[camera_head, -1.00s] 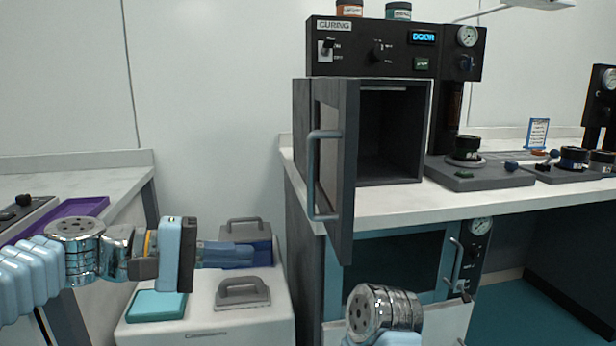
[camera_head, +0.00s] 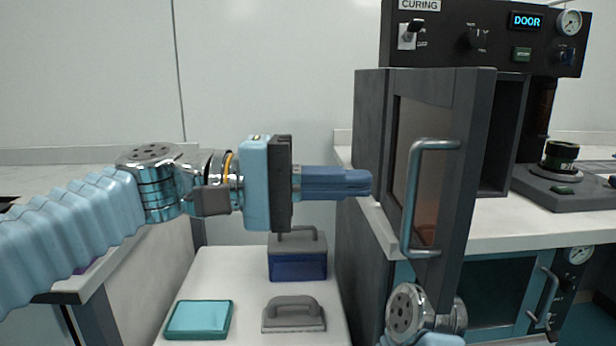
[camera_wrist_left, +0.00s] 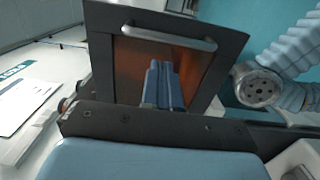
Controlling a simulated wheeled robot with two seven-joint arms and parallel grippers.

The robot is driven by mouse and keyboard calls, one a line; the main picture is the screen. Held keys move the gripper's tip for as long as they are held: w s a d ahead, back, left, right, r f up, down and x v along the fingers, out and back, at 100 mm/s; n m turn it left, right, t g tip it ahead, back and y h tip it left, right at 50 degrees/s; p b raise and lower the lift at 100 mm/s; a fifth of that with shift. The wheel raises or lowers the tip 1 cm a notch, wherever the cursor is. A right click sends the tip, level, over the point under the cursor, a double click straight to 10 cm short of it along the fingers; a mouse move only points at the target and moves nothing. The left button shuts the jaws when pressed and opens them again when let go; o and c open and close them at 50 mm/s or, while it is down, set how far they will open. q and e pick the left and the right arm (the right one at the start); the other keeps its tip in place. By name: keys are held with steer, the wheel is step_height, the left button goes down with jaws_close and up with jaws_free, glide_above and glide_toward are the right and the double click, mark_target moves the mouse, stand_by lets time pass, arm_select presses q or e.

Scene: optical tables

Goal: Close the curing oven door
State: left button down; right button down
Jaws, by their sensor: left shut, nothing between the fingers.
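The curing oven (camera_head: 480,45) stands on the bench at the right, its display reading DOOR. Its dark door (camera_head: 463,150) stands open, swung out toward me, with a pale blue bar handle (camera_head: 408,205) and a brownish window. My left gripper (camera_head: 370,184) is shut and empty, pointing right, at the left of the door. In the left wrist view the blue fingers (camera_wrist_left: 163,68) lie in front of the door's window, below the handle (camera_wrist_left: 168,38); I cannot tell whether they touch it. My right arm's joint shows at the bottom, but its gripper is out of view.
A low white cabinet (camera_head: 235,270) stands below my left gripper, carrying a teal box (camera_head: 198,319), a grey-handled tool (camera_head: 293,315) and a blue block with a grey handle (camera_head: 298,265). A black jar (camera_head: 560,158) stands on equipment right of the oven.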

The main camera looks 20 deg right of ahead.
mark_target(440, 183)
arm_select(q)
steer(key=x, duration=0.7)
steer(key=shift+s+d+p, duration=0.15)
steer(key=shift+p, duration=0.2)
